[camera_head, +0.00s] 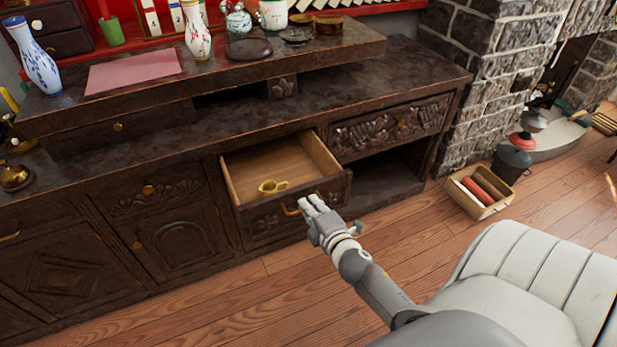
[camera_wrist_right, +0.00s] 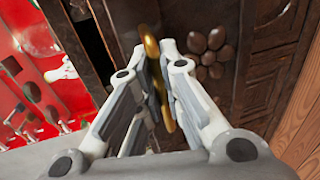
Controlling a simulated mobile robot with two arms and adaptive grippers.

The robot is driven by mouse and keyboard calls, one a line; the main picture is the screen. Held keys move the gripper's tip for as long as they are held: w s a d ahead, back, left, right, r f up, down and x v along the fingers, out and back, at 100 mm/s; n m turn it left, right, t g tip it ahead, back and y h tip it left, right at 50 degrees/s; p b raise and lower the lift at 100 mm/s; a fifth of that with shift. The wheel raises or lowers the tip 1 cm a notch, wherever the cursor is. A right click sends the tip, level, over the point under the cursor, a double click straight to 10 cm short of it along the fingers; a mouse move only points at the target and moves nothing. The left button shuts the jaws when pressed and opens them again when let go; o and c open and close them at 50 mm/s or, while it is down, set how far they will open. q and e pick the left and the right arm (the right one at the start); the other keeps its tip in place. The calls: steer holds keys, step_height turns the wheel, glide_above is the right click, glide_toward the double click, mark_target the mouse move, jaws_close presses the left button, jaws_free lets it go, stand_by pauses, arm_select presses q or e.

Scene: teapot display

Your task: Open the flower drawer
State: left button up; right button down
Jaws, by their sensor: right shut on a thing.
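The flower drawer (camera_head: 262,222) in the dark wooden cabinet is pulled well out, and its pale wooden inside shows. A carved flower (camera_wrist_right: 207,55) on its front shows in the right wrist view. A brass handle (camera_wrist_right: 150,45) is on the drawer front. My right gripper (camera_head: 312,205) is at the drawer front, and its fingers are shut on the handle. In the right wrist view the handle passes between the fingers (camera_wrist_right: 162,85). A small yellow ring-shaped object (camera_head: 273,186) lies inside the drawer. My left gripper is not in view.
An open compartment (camera_head: 385,185) lies right of the drawer, under a carved drawer front (camera_head: 392,128). A small box with red items (camera_head: 480,192) stands on the wooden floor. A white chair (camera_head: 530,280) is close at the lower right. Vases and teapots stand on top.

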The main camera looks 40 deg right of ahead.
steer(key=shift+s, duration=0.15)
steer(key=c, duration=1.6)
jaws_free()
steer(key=shift+o, duration=0.2)
steer(key=v, duration=1.2)
